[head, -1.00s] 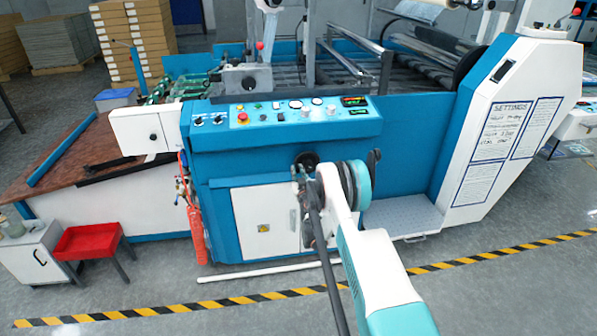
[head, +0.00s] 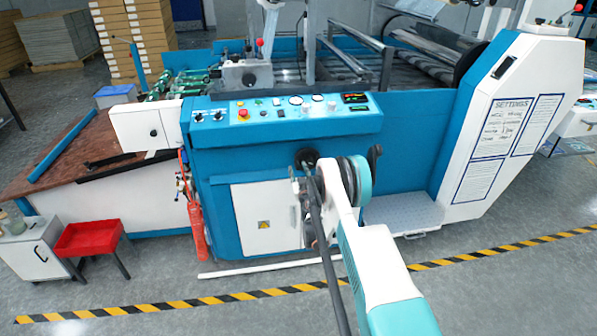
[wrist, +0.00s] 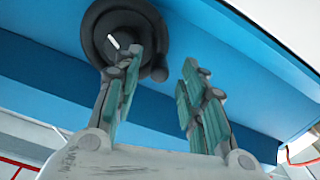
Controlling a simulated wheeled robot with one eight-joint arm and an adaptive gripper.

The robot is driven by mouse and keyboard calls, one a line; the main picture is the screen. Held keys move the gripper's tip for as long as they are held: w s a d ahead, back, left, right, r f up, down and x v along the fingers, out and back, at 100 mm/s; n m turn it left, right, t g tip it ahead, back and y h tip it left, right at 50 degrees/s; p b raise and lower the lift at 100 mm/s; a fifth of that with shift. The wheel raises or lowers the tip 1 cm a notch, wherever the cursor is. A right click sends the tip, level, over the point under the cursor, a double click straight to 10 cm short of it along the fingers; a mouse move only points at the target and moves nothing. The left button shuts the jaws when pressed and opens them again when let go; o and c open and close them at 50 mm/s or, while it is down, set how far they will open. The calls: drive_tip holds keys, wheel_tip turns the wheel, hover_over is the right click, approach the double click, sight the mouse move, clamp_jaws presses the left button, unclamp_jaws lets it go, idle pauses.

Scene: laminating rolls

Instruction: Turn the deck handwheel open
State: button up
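The deck handwheel appears to be the round black wheel (head: 306,157) on the blue front of the machine, below the control panel. In the wrist view the wheel (wrist: 120,32) shows at the upper left, with a dark hub, a pale mark and a knob at its rim. My gripper (wrist: 168,62) is open, with its two green-padded fingers apart and nothing between them. The left finger overlaps the wheel's lower right part; contact cannot be told. The right finger stands apart from it, against the blue panel. In the head view my arm partly hides the gripper.
The control panel (head: 283,108) with buttons and a red stop knob lies above the wheel. A white cabinet door (head: 264,218) is below it. A metal step (head: 402,212) stands to the right. A red tray table (head: 88,239) is at far left.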

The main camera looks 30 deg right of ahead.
drive_tip(key=v, duration=0.6)
drive_tip(key=shift+o, duration=0.6)
drive_tip(key=shift+s, duration=0.1)
